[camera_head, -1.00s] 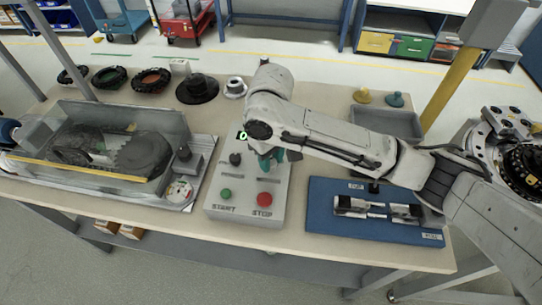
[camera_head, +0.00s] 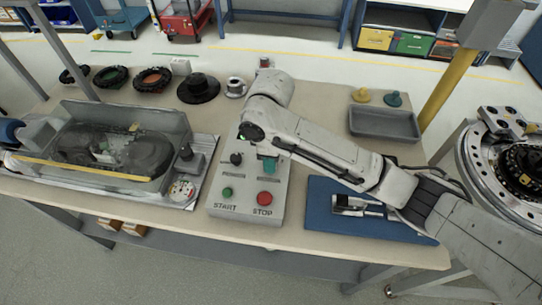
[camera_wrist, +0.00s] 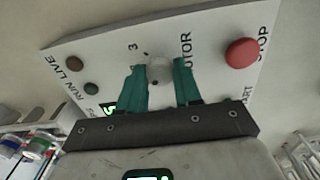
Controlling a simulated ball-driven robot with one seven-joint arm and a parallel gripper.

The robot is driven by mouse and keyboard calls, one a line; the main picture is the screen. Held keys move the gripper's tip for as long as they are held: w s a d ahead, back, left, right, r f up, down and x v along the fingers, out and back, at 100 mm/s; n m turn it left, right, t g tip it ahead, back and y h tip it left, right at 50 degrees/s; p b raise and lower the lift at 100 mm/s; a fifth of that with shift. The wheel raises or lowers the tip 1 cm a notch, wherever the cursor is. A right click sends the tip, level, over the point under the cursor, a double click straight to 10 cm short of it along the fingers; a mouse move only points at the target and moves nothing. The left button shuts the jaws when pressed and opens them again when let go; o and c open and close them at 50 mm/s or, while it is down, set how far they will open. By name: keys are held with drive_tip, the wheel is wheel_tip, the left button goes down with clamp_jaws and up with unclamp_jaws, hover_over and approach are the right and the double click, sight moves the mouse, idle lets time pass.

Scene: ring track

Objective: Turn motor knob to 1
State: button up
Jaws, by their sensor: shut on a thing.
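The grey control box (camera_head: 240,208) stands on the bench in the head view, with a green START button (camera_head: 227,192), a red STOP button (camera_head: 265,198) and a black knob (camera_head: 236,158). My gripper (camera_head: 269,166) points down at the box's upper right, its teal fingers over the motor knob, which is hidden there. In the wrist view my gripper (camera_wrist: 161,78) has a finger on each side of the round, greyish motor knob (camera_wrist: 159,71) and is shut on it. A "3" and part of the word MOTOR show beside it; the knob's exact setting is unclear.
A clear-walled machine housing (camera_head: 115,150) stands left of the box. A blue fixture board (camera_head: 325,222) lies right, partly under my arm. A grey tray (camera_head: 384,124) and several round parts sit farther back.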

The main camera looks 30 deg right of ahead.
idle(0.3)
drive_tip(key=o, duration=1)
drive_tip(key=shift+o, duration=0.2)
wheel_tip(320, 180, up, 11)
drive_tip(key=p, duration=0.1)
drive_tip(key=shift+p, duration=0.35)
drive_tip(key=shift+f, duration=0.1)
